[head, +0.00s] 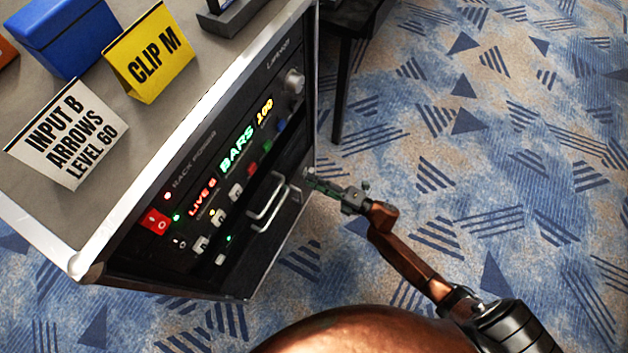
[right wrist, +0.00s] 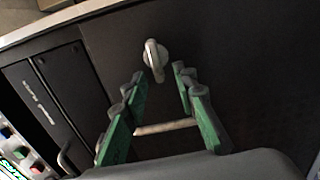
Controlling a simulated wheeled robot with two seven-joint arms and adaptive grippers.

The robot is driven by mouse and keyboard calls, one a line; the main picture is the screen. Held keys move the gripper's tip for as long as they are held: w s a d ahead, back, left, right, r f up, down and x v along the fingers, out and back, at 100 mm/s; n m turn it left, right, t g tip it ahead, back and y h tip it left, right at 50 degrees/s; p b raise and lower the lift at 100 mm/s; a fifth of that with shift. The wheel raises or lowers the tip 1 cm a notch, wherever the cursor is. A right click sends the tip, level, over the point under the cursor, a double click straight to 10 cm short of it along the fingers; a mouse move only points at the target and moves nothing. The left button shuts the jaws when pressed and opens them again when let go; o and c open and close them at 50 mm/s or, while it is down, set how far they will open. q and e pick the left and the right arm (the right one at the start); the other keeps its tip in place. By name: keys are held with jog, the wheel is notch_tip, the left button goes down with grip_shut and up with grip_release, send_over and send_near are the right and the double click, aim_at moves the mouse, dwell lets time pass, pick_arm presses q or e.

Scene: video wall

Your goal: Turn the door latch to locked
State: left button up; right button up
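A small pale metal latch (right wrist: 154,58) stands out from a dark panel in the right wrist view, its lever running roughly up and down the picture. In the head view, a small metal piece (head: 309,173) at the right side of the rack front appears to be this latch. My right gripper (right wrist: 157,78) is open, its green fingers spread with the latch just beyond and between the tips. I cannot tell whether they touch it. In the head view the right gripper (head: 318,180) reaches the rack's right edge. My left gripper is not in view.
The black rack (head: 225,215) has lit displays, a red switch (head: 155,221), a round knob (head: 294,82) and metal handles (head: 267,206). Cards (head: 68,133) and a blue box (head: 68,32) stand on top. A dark table leg (head: 340,95) is behind. Patterned carpet is clear at right.

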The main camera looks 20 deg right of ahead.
jog(key=v, duration=1.2)
jog(key=shift+f, duration=0.1)
